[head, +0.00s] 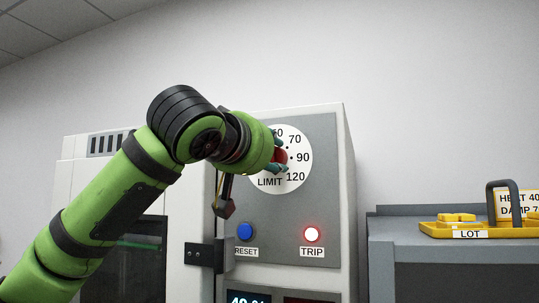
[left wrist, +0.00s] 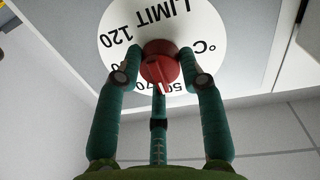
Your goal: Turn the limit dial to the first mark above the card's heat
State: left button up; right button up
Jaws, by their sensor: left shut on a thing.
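The limit dial is a white round face (head: 295,176) marked 70, 90, 120 and LIMIT on the grey panel. Its upper-left number is partly hidden in the head view; the left wrist view shows it as 50. The red knob (left wrist: 160,68) sits at its centre, a small part showing in the head view (head: 281,157). My left gripper (left wrist: 162,66) is shut on the knob, with green fingers around it. I cannot tell exactly which mark the knob points to. The card (head: 515,205) reads HEAT 40 and DAMP 7, cut off at the picture's edge. My right gripper is not in view.
Below the dial are a blue RESET button (head: 245,232) and a lit red TRIP lamp (head: 312,234). A display (head: 248,297) is cut off at the bottom. A yellow LOT tray (head: 435,229) stands on the grey bench (head: 395,236) at right.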

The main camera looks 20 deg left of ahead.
pick_arm(q)
jog(key=shift+r, duration=0.15)
jog(key=shift+s+r+m+p, duration=0.1)
jog(key=shift+m+p, duration=0.45)
jog(key=shift+m, duration=1.45)
jog(key=shift+r+m+p, duration=0.1)
jog(key=shift+m+p, duration=0.4)
jog(key=shift+m, duration=1.5)
jog(key=o, duration=1.1)
jog(key=shift+o, duration=0.2)
jog(key=shift+f, duration=0.15)
jog(key=s, duration=1.1)
jog(key=shift+s+a+r, duration=0.25)
jog(key=shift+s+a, duration=0.1)
jog(key=shift+a, duration=0.1)
